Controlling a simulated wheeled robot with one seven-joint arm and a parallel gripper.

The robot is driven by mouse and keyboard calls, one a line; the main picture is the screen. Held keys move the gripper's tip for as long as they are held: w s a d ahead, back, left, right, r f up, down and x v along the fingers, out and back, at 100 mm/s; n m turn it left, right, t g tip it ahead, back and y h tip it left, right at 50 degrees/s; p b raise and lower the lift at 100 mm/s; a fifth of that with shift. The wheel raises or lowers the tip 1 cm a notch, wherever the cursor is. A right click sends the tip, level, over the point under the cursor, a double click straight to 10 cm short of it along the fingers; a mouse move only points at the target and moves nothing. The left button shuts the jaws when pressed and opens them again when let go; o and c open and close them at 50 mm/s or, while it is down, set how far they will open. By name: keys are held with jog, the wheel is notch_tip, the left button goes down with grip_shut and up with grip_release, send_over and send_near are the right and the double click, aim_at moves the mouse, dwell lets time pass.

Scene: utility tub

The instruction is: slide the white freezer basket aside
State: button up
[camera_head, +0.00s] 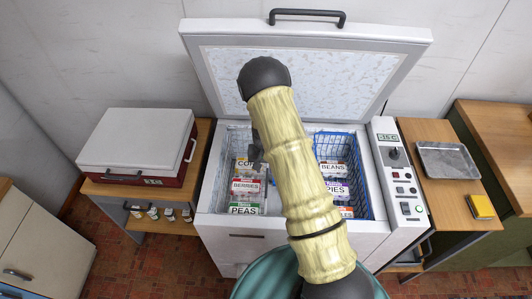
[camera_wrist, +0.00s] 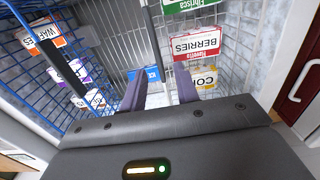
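The white wire freezer basket (camera_head: 226,150) is in the left part of the open chest freezer. It holds labelled boxes, among them BERRIES (camera_head: 246,185) and PEAS (camera_head: 244,208). In the wrist view the white basket (camera_wrist: 243,35) is on the right, with the BERRIES box (camera_wrist: 196,43) inside. My gripper (camera_wrist: 160,92) points down into the freezer with its two purple-grey fingers apart. A grey bar (camera_wrist: 156,42) runs toward the gap between them; I cannot tell whether they touch it. My arm hides most of the gripper in the head view.
A blue wire basket (camera_head: 364,170) with boxes such as BEANS (camera_head: 333,167) is in the freezer's right part. The raised lid (camera_head: 370,75) stands behind. A control panel (camera_head: 400,175) is at the right. Side tables hold a red-and-white box (camera_head: 135,145) and a metal tray (camera_head: 448,159).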

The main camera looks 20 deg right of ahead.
jog(key=s+r+b, duration=0.2)
jog(key=r, duration=0.5)
jog(key=s+r+n+b, duration=0.1)
jog(key=s+r+b, duration=0.1)
jog(key=r, duration=0.5)
jog(key=shift+s+a+r+t+b, duration=0.25)
jog(key=shift+a+r+t+b, duration=0.05)
jog(key=shift+a+b, duration=0.1)
jog(key=m+b, duration=0.1)
jog(key=b, duration=0.3)
send_over(267, 182)
notch_tip(267, 182, down, 7)
notch_tip(267, 182, down, 18)
jog(key=shift+a+r+p, duration=0.1)
jog(key=shift+p, duration=1.1)
grip_shut()
